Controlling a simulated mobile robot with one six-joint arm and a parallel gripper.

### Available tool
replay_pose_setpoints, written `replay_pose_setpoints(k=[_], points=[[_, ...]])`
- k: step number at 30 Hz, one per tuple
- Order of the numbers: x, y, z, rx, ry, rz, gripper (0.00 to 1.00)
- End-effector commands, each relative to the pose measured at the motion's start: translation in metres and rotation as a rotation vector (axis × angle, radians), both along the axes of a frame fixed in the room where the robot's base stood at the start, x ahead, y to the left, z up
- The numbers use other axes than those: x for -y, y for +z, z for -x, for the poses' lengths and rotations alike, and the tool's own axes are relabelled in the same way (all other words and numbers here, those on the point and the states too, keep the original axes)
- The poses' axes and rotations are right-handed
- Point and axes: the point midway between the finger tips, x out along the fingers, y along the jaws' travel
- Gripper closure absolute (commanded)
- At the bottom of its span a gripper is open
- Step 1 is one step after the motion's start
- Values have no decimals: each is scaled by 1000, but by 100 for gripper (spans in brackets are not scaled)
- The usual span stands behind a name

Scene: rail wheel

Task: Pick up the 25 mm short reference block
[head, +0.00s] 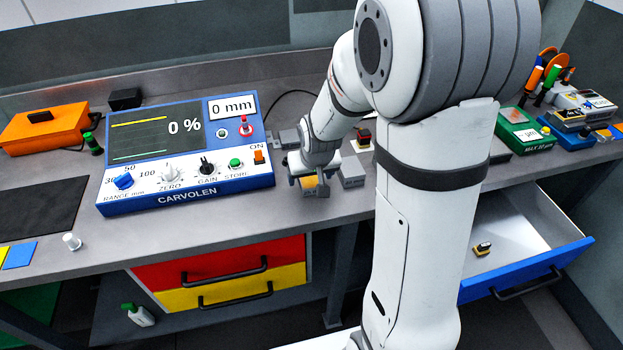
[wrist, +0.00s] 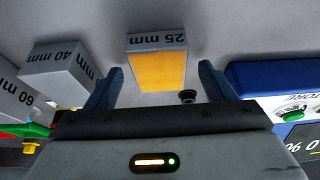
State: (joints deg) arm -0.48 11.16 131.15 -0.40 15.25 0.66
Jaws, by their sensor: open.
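The 25 mm block (wrist: 158,70) is a short grey block with a yellow-orange face. In the wrist view it stands on the grey bench between the two blue fingers of my open gripper (wrist: 159,84). Gaps show on both sides, so the fingers do not touch it. In the head view my gripper (head: 312,186) is low over the bench at the front right corner of the blue CARVOLEN unit. A yellow patch of the block (head: 309,181) shows there, and the fingers hide much of the rest.
The 40 mm block (wrist: 62,72) and the 60 mm block (wrist: 14,97) stand to the left in the wrist view. The blue CARVOLEN unit (head: 187,200) is close beside my gripper. An open blue drawer (head: 535,270) holds a small yellow-black item (head: 482,249). A small dark round part (wrist: 187,97) lies near one finger.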

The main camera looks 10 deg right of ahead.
Motion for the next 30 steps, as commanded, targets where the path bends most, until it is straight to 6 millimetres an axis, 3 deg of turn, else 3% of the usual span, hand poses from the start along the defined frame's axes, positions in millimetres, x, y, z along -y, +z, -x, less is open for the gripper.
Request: replay_pose_setpoints(k=[8,30], points=[[0,-3,-1,1,-1,0,24],[1,-2,-1,1,-2,0,83]])
